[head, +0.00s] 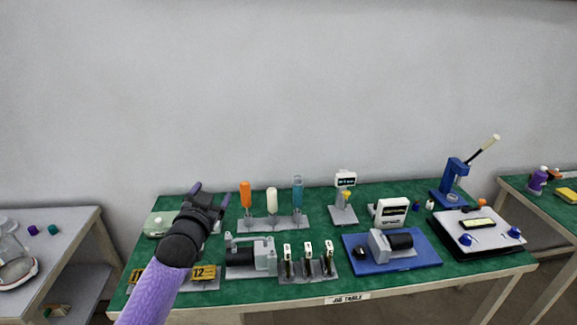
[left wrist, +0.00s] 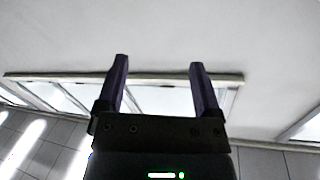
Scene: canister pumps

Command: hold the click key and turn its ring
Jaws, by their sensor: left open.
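My left gripper (head: 211,193) is raised at the left part of the green table, its two dark fingers apart and pointing up. In the left wrist view the gripper (left wrist: 158,63) is open with nothing between its fingers, facing the ceiling and wall. I cannot tell for sure which thing is the click key. Upright tools stand in a grey rack (head: 262,224) right of the gripper: an orange-handled one (head: 245,194), a cream-handled one (head: 272,200) and a blue one (head: 297,192). No ring can be made out. My right gripper is not in view.
The green table (head: 330,196) also carries a display stand (head: 345,181), a blue board with a motor (head: 400,262), a grey pump-like body (head: 262,250), a blue press (head: 452,175) and a white tray (head: 500,243). A number plate (head: 205,272) lies near my arm.

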